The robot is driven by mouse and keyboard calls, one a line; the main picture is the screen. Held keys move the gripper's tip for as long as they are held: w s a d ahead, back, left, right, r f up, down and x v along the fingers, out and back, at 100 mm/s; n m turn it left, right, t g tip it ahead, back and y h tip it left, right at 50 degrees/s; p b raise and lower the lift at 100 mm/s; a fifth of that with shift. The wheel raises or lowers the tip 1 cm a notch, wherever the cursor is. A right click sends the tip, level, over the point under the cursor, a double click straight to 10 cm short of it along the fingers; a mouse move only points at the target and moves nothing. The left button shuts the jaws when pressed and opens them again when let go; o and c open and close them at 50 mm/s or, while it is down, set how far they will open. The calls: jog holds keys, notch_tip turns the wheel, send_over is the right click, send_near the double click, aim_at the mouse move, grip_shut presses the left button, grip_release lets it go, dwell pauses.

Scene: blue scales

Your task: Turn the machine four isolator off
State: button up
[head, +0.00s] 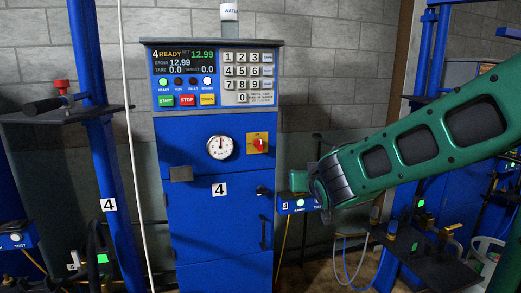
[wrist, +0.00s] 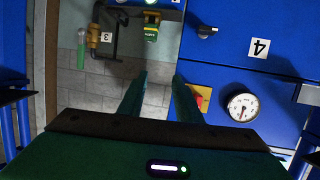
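The machine four cabinet (head: 190,215) is blue and carries a "4" label. Its isolator (head: 258,143) is a red rotary knob on a yellow plate, on the upper right of the front beside the round gauge (head: 220,147). The knob's handle looks about upright; its markings are too small to read.
The control panel (head: 215,77) with keypad, display and buttons sits above the isolator. A small blue test box (head: 297,204) with a lit button projects from the cabinet's right side, close to my arm's end. A blue post (head: 100,150) stands left.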

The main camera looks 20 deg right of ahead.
aim_at(261, 145)
jog(key=w+a+r+n+t+y, duration=0.25)
jog(key=w+a+r+t, duration=0.2)
jog(key=a, duration=0.45)
jog(key=shift+m+g, duration=0.25)
jog(key=shift+g, duration=0.2)
jog(key=w, duration=0.9)
jog(key=shift+w+r, duration=0.3)
jog(key=shift+r, duration=0.1)
grip_shut()
